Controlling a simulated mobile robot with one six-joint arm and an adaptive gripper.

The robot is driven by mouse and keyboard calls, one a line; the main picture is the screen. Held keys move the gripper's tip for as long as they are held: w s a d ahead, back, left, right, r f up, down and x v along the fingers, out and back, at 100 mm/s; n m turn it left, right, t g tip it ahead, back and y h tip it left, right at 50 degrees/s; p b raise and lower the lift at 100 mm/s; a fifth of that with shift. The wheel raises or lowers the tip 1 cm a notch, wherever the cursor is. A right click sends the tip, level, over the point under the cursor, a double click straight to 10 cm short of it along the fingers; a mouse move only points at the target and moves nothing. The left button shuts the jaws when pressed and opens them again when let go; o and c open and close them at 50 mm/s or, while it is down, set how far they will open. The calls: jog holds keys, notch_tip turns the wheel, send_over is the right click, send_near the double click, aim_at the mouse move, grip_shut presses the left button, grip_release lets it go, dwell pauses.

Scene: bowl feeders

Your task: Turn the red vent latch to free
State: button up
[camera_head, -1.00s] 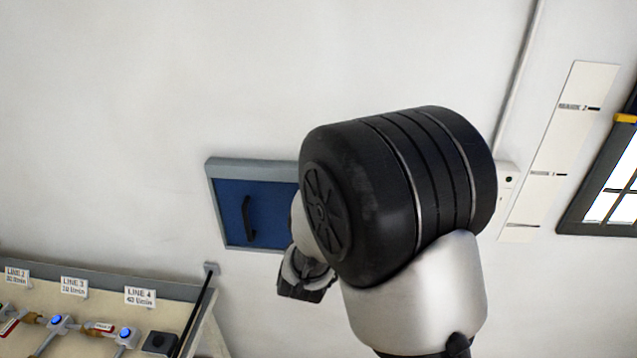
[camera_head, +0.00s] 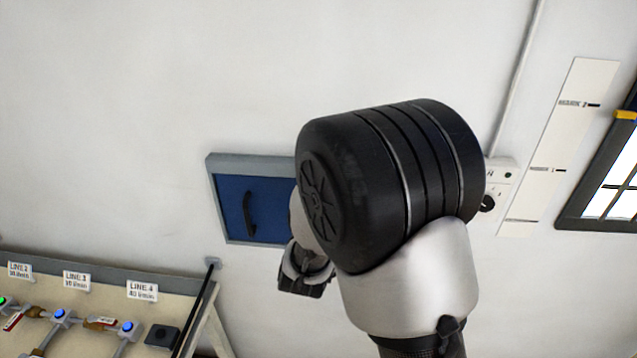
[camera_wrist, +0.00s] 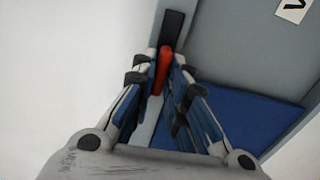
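The red vent latch (camera_wrist: 164,66) shows in the wrist view as a narrow red lever in front of a dark mount (camera_wrist: 173,28). My gripper (camera_wrist: 165,72) is open, with one finger on each side of the lever; firm contact cannot be made out. In the head view my gripper (camera_head: 304,276) is small and partly hidden by my arm, near the lower right of a blue panel (camera_head: 275,212) with a black handle (camera_head: 249,212). The latch is hidden in the head view.
A grey frame (camera_wrist: 225,55) borders the blue surface in the wrist view. In the head view, a bench (camera_head: 110,283) with labelled lines and valves stands at lower left. A white wall box (camera_head: 500,172) and a window (camera_head: 610,190) are at right. The wall above is bare.

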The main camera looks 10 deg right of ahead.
jog(key=o, duration=0.3)
jog(key=v, duration=0.7)
jog(key=shift+s, duration=0.25)
dwell(0.3)
